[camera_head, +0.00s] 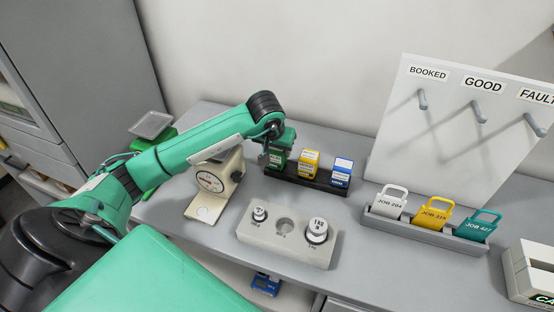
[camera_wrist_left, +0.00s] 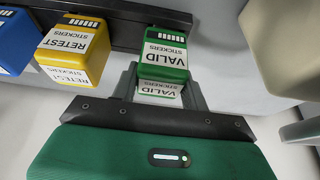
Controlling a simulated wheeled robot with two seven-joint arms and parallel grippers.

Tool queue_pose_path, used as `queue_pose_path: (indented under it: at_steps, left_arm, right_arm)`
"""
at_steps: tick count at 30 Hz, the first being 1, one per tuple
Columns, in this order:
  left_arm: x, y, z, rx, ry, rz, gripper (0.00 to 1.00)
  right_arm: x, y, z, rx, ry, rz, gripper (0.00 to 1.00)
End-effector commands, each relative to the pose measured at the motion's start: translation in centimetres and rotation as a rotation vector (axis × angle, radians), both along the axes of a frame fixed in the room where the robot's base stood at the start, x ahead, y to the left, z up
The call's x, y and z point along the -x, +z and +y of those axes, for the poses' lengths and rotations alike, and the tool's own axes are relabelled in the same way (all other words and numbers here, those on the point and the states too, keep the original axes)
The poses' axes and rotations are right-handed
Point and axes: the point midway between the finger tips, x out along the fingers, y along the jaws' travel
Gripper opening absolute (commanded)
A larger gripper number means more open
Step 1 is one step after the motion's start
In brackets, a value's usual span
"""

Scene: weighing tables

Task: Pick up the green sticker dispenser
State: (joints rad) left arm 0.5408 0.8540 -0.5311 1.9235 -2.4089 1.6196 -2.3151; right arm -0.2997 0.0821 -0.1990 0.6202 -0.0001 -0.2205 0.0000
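The green sticker dispenser (camera_head: 277,158), labelled VALID, stands at the left end of a dark rack (camera_head: 315,181). My left gripper (camera_head: 272,148) is at it from above and the left, hiding part of it. In the left wrist view the green dispenser (camera_wrist_left: 165,50) lies between the two fingertips of my left gripper (camera_wrist_left: 162,80). The fingers flank its sides closely; I cannot tell whether they touch it. The dispenser is still in line with its neighbours in the rack. My right gripper is not in view.
A yellow RETEST dispenser (camera_head: 308,163) and a blue one (camera_head: 341,172) stand right of it in the rack. A cream dial scale (camera_head: 214,180) is close on the left. A weight block (camera_head: 285,245) lies in front; job tags (camera_head: 433,215) stand right.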

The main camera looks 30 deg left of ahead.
Motion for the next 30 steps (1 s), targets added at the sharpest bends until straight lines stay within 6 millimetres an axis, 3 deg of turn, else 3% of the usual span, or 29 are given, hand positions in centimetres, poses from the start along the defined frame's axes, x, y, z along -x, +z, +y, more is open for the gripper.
queue_pose_path:
  at_steps: [11, 17, 23, 30]
  left_arm:
    - [0.0, 0.4, 0.0, 0.000, 0.000, -0.002, 0.18]
    - [-0.1, 2.0, 0.0, -0.001, -0.001, -0.005, 0.18]
    - [-0.1, 5.5, 0.1, -0.001, 0.000, -0.008, 0.18]
    - [-0.1, 11.2, 0.0, -0.001, 0.001, -0.008, 0.18]
  right_arm:
    - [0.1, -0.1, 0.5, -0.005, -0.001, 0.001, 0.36]
    - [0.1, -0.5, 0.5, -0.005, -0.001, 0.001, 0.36]
    - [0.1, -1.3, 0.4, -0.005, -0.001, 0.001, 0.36]
    - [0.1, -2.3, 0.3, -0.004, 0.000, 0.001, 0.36]
